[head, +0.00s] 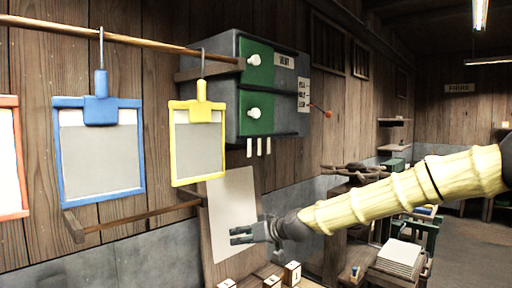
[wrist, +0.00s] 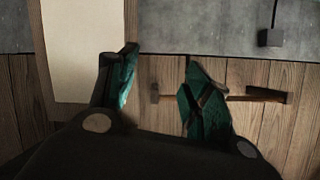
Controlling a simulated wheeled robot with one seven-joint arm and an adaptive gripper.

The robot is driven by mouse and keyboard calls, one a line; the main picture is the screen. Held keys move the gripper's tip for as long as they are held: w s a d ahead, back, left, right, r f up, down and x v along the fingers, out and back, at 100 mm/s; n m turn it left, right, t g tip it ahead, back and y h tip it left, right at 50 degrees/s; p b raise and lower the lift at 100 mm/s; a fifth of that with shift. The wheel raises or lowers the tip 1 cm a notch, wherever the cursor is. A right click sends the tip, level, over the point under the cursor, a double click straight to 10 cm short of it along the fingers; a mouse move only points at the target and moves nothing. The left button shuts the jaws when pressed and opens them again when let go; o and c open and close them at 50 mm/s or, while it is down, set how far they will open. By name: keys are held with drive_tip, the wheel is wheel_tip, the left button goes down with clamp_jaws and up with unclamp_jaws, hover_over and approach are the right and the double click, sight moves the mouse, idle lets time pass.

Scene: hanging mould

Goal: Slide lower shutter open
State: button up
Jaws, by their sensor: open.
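The lower shutter (head: 262,125) is a green panel with a white knob (head: 254,113) on the front of the grey wall box (head: 291,120). The upper shutter (head: 262,80) is a like green panel with its own knob, just above it. Both panels cover the left part of the box front. My gripper (head: 236,236) is open and empty, well below the box and in front of a pale board. In the wrist view my gripper (wrist: 162,80) shows two dark green fingers spread apart. The shutters are not in the wrist view.
Blue (head: 142,160) and yellow (head: 175,150) frames hang from a wooden rail left of the box. A pale board (head: 230,205) leans below it. Lettered blocks (head: 292,272) stand below my gripper.

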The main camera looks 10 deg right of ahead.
drive_tip(key=w+d+r+n+t+y, duration=0.1)
drive_tip(key=d+r, duration=0.2)
drive_tip(key=r, duration=0.8)
drive_tip(key=d+r+t+y, duration=0.1)
drive_tip(key=d+r+t, duration=0.15)
drive_tip(key=r, duration=0.95)
drive_tip(key=n, duration=0.2)
approach(258, 112)
drive_tip(key=shift+t+y, duration=0.35)
drive_tip(key=shift+y, duration=0.05)
drive_tip(key=shift+f+p+x, duration=0.15)
drive_tip(key=shift+p+x, duration=0.65)
drive_tip(key=shift+x, duration=0.95)
drive_tip(key=shift+f+p+x, duration=0.2)
drive_tip(key=shift+p+x, duration=0.65)
drive_tip(key=shift+x, duration=0.95)
drive_tip(key=shift+f+p+x, duration=0.15)
drive_tip(key=shift+p+x, duration=0.65)
drive_tip(key=shift+x, duration=0.95)
clamp_jaws()
